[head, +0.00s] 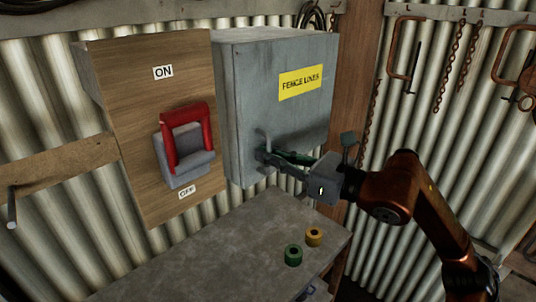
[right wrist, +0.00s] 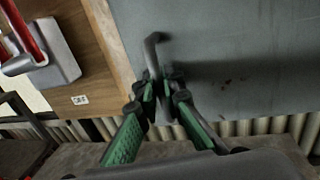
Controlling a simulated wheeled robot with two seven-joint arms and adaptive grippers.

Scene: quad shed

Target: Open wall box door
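The grey wall box (head: 265,95) hangs on the wall with a yellow "FENCE LINES" label (head: 300,83) on its door. The door looks shut against the box. Its bent metal handle (head: 262,140) is low on the left side of the front and also shows in the right wrist view (right wrist: 153,48). My right gripper (head: 272,155) reaches in from the right. In the right wrist view its green-padded fingertips (right wrist: 158,90) sit close on either side of the handle's lower part and look shut on it. My left gripper is not in view.
Left of the box is a wooden board (head: 130,90) with a red-handled ON/OFF switch (head: 185,140). A grey bench (head: 230,255) below carries a green roll (head: 293,255) and a yellow roll (head: 314,236). Chains (head: 450,60) and clamps hang on the right wall.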

